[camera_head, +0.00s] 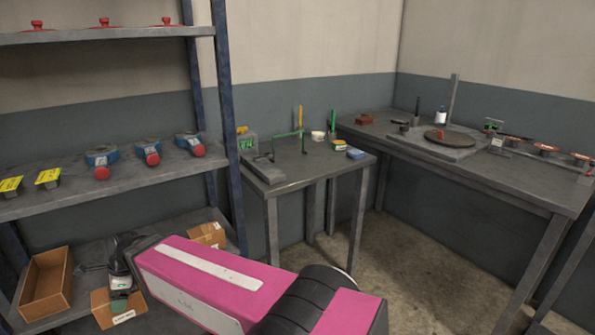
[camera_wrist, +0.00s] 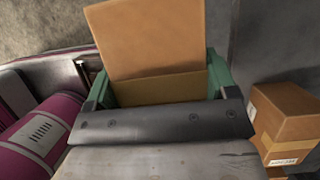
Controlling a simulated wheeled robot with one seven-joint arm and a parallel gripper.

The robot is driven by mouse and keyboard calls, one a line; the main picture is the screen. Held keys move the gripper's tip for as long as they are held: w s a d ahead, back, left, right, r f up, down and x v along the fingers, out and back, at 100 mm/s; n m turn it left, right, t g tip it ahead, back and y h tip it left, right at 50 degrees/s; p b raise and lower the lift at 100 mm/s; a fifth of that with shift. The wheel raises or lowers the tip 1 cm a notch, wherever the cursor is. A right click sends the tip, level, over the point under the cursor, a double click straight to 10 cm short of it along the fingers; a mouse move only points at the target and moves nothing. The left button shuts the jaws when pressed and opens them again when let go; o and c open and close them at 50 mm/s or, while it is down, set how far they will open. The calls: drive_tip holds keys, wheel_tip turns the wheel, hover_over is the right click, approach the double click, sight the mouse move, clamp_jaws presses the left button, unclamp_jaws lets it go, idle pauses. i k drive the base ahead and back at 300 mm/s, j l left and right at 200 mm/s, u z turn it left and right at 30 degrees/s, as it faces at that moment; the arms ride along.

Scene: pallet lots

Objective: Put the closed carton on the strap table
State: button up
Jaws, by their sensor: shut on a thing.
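My gripper (camera_head: 120,291) reaches down to the lower shelf, with its green fingers on both sides of a brown carton. The held carton (camera_head: 103,313) has a white label on its front in the head view. In the wrist view the same carton (camera_wrist: 150,42) shows large tan faces between the fingers (camera_wrist: 157,88); its top is partly hidden, so I cannot tell whether it is closed. Two tables stand beyond: a small middle one (camera_head: 315,165) and a long right one (camera_head: 480,170). I cannot tell which is the strap table.
An open carton (camera_head: 46,285) is to the left on the lower shelf. Another carton (camera_head: 208,234) sits behind my arm. A labelled carton (camera_wrist: 285,118) is right of the gripper in the wrist view. The upper shelf (camera_head: 125,182) and a blue post (camera_head: 228,130) stand close by.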

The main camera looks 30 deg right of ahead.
sight(306, 169)
drive_tip(key=k+l+z, duration=0.1)
drive_tip(key=l, duration=0.3)
drive_tip(key=k+l+z, duration=0.1)
drive_tip(key=l, duration=0.3)
drive_tip(key=k+l, duration=0.15)
drive_tip(key=l, duration=0.25)
drive_tip(key=k+l+z, duration=0.15)
drive_tip(key=l, duration=0.25)
drive_tip(key=l+z, duration=0.1)
drive_tip(key=l, duration=0.3)
drive_tip(key=k, duration=0.05)
